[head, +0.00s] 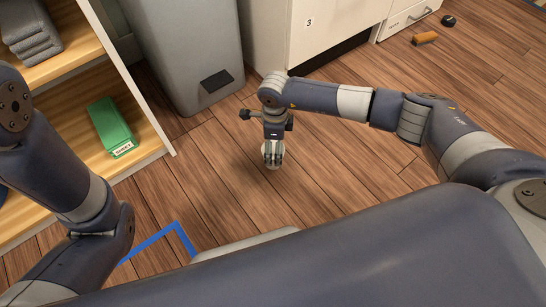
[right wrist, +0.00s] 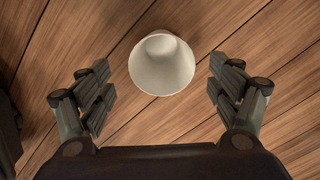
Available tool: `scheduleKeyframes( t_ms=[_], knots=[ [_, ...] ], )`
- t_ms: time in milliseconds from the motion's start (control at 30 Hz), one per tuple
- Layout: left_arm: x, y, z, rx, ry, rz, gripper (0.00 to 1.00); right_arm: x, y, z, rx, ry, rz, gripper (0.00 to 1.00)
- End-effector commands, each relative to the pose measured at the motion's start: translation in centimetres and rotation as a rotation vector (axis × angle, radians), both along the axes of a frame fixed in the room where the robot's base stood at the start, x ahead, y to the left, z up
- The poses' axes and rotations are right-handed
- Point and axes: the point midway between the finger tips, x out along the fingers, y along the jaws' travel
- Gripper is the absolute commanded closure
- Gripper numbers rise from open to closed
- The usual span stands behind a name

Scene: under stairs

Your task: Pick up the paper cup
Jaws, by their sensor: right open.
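The paper cup (right wrist: 161,66) is white and stands on the wooden floor in the right wrist view. It shows between the fingers of my right gripper (right wrist: 160,88), slightly beyond the fingertips, with a gap on both sides. The right gripper is open and empty. In the head view my right gripper (head: 272,152) points down over the floor, and a pale bit of the cup (head: 273,164) shows behind its fingers; most of the cup is hidden there. My left arm is at the left edge of the head view, but its gripper is not seen.
A wooden shelf (head: 70,72) with a green box (head: 110,127) stands at the left. A grey bin (head: 185,50) and a white cabinet (head: 330,28) stand at the back. An orange-brown cylinder (head: 425,38) and a small black object (head: 448,20) lie far right. Floor around the cup is clear.

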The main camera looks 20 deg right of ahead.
Motion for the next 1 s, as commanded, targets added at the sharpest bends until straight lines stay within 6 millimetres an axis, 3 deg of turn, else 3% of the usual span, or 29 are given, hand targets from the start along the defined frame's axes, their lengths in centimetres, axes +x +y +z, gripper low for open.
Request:
scheduleKeyframes(
  t_ms=[467, 800, 1000],
  knots=[
    [0.0, 0.0, -4.8, 0.001, -0.001, 0.0, 1.0, 0.4, 0.3, -4.7, 0.0, 0.001, -0.002, 0.16],
    [0.0, 0.0, -5.0, 0.0, 0.0, 0.0, 1.0, 0.4, 0.3, -5.0, 0.001, 0.001, -0.001, 0.16],
    [0.0, 0.0, -5.0, 0.0, 0.0, 0.0, 1.0, 0.4, 0.3, -5.0, 0.0, 0.001, -0.001, 0.49]
  ],
)
